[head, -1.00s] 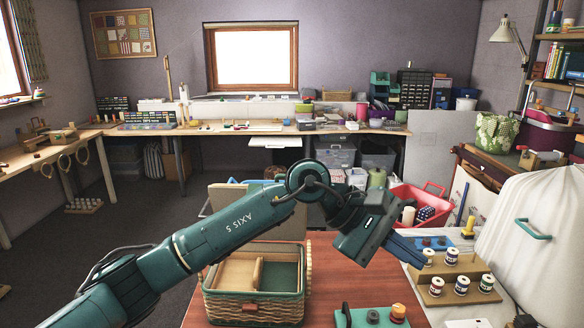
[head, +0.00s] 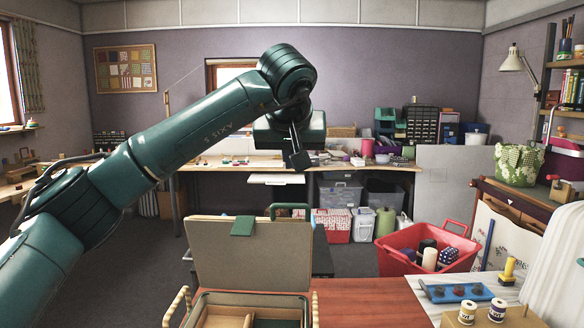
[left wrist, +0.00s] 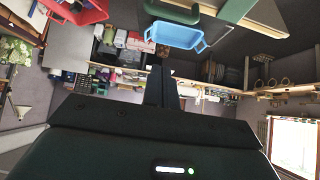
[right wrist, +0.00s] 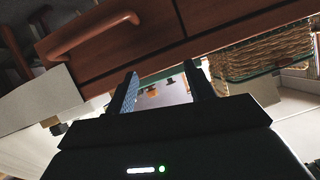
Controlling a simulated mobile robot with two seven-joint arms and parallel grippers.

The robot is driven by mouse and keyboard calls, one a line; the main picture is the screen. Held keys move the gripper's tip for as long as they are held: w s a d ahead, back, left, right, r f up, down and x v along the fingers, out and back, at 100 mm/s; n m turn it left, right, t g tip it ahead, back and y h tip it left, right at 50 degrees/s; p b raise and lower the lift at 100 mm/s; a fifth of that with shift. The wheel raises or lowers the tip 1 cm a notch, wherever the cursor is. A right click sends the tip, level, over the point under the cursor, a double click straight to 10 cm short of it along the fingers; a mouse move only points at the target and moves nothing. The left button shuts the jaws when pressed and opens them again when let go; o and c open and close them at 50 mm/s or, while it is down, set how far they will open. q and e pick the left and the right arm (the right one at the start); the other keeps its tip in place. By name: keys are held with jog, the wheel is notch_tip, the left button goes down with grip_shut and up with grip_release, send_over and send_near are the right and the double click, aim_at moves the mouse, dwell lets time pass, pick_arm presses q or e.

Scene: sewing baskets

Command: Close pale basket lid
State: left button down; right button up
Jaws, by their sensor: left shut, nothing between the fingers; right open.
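The pale basket (head: 207,300) stands at the bottom of the head view, cut off by the frame edge. Its lid (head: 265,262) stands open and upright at the back, with a green tab (head: 242,226) on its top edge. My left gripper (head: 299,158) is shut and empty, raised above and beyond the lid, not touching it. The left wrist view shows its closed fingers (left wrist: 162,88) pointing into the room. My right gripper (right wrist: 160,82) is open and empty in the right wrist view, near a wooden drawer front. A woven basket side (right wrist: 262,55) with a green edge shows there.
The red-brown table (head: 370,300) is clear right of the basket. A blue tray (head: 455,292) and thread spools (head: 497,310) lie farther right. A red crate (head: 425,250) stands behind the table. A drawer handle (right wrist: 92,33) is near my right gripper.

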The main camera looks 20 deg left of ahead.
pick_arm(q)
send_over(292, 219)
jog(key=w, duration=0.3)
notch_tip(292, 219, down, 6)
jog(key=s, duration=0.1)
jog(key=s+f, duration=0.1)
jog(key=s, duration=0.1)
jog(key=shift+s+d+f, duration=0.1)
jog(key=shift+s+d, duration=0.05)
jog(key=shift+s, duration=0.3)
